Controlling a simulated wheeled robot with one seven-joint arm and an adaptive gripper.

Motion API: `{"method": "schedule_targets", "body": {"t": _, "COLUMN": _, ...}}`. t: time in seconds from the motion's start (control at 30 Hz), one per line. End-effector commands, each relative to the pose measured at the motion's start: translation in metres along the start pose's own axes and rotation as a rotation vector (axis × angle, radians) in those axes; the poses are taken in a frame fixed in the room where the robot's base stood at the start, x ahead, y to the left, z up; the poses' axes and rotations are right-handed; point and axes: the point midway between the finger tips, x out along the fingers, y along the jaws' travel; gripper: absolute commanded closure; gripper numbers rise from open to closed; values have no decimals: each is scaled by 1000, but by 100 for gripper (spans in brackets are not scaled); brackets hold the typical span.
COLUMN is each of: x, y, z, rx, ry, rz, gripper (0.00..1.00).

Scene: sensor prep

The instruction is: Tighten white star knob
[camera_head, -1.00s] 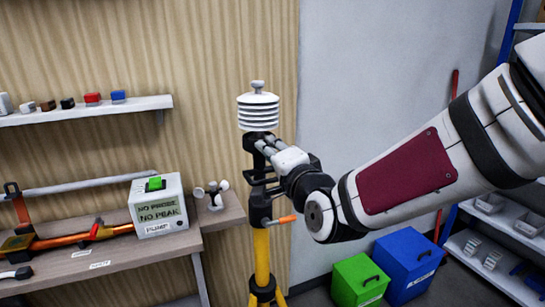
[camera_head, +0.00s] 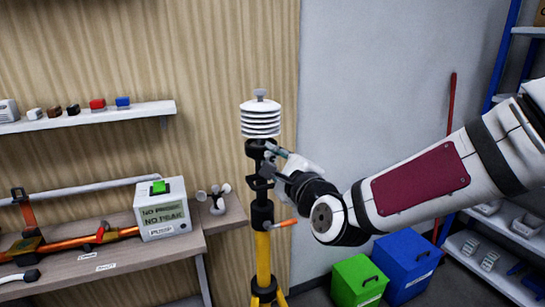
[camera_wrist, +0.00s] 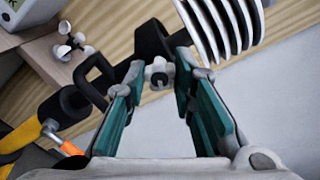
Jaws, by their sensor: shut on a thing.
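The white star knob (camera_wrist: 159,73) shows in the wrist view on the black collar under the stacked white sensor shield (camera_wrist: 225,25). My gripper (camera_wrist: 157,78) has its teal-padded fingers on either side of the knob, shut on it at the tips. In the head view my gripper (camera_head: 271,162) is at the stand's upper collar, just below the shield (camera_head: 261,118), and its fingers hide the knob there. The yellow and black stand (camera_head: 262,255) is upright.
An orange-tipped lever (camera_head: 284,223) sticks out below my gripper. A small anemometer (camera_head: 215,197) and a labelled box (camera_head: 162,210) are on the bench at left. Green (camera_head: 357,281) and blue (camera_head: 405,268) bins are on the floor at right.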

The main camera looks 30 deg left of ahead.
Motion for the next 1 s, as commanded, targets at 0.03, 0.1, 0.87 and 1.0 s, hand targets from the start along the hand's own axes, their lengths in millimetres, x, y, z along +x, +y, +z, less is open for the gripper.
{"method": "schedule_targets", "body": {"t": 0.03, "x": 0, "y": 0, "z": -2, "rx": 27, "ry": 3, "rz": 1, "gripper": 100}}
{"method": "schedule_targets", "body": {"t": 0.1, "x": 0, "y": 0, "z": -1, "rx": 60, "ry": 1, "rz": 1, "gripper": 100}}
{"method": "schedule_targets", "body": {"t": 0.87, "x": 0, "y": 0, "z": -2, "rx": 141, "ry": -2, "rz": 1, "gripper": 74}}
{"method": "schedule_targets", "body": {"t": 1.0, "x": 0, "y": 0, "z": -2, "rx": 141, "ry": -3, "rz": 1, "gripper": 56}}
